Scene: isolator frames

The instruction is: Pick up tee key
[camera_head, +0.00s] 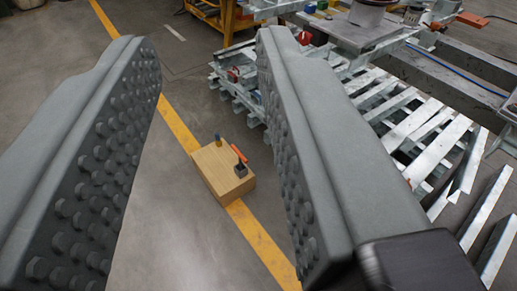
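A tool with an orange handle (239,153) and a dark block-like base (241,171) stands on a wooden box on the floor. It looks like the tee key, but it is too small to be sure. My gripper (207,62) is open and empty. Its two grey studded fingers stand wide apart at the left and centre of the view. The box and tool show in the gap between them, well beyond and apart from the fingers. The tool is nearer the right finger in the picture.
The wooden box (208,163) sits over a yellow floor line (180,128). A small blue and yellow item (218,140) stands at its back edge. Grey metal slatted frames (425,125) fill the right side. A yellow stand (222,18) is at the back. Floor left of the box is clear.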

